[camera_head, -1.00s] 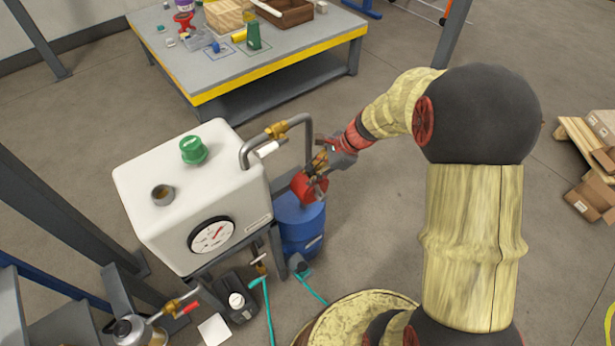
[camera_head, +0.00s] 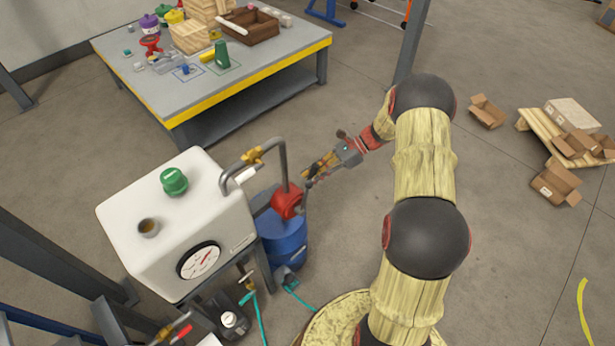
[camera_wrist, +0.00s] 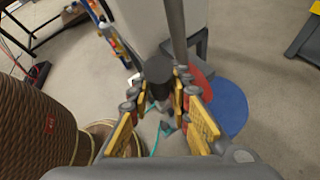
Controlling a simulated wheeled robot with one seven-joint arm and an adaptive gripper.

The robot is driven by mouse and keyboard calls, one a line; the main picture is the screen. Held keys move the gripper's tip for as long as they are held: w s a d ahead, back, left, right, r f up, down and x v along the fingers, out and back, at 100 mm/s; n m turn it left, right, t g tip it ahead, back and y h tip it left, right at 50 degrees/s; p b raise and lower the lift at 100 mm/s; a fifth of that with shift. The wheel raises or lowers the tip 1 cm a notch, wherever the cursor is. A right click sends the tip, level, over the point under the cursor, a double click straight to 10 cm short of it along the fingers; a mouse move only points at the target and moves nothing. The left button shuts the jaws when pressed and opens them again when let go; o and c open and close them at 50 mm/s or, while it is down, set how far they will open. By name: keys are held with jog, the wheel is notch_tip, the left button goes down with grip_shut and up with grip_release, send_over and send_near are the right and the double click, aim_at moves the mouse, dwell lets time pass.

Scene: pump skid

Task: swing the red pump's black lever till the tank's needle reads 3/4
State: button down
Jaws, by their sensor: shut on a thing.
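The red pump (camera_head: 287,202) sits on top of a blue drum (camera_head: 282,240), right of the white tank (camera_head: 165,215). My gripper (camera_head: 309,177) is just right of the pump, its yellow-padded fingers pointing down and left. In the wrist view the fingers (camera_wrist: 160,98) are closed around the dark end of the black lever (camera_wrist: 158,70). The red pump (camera_wrist: 200,82) and blue drum (camera_wrist: 228,108) show behind the right finger. The tank's round white gauge (camera_head: 199,261) faces front. Its red needle points up and right; the scale marks are too small to read.
A bent grey pipe (camera_head: 283,150) with a brass valve (camera_head: 251,155) runs between tank and pump, close to my gripper. A grey workbench (camera_head: 150,85) with a yellow edge stands behind. Cardboard boxes lie on the floor far right.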

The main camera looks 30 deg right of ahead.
jog(key=shift+w+d+f+y, duration=0.15)
jog(key=shift+d+f+y, duration=0.1)
jog(key=shift+d+y, duration=0.3)
jog(key=c, duration=1.6)
grip_release()
jog(key=shift+c, duration=0.2)
jog(key=v, duration=1.2)
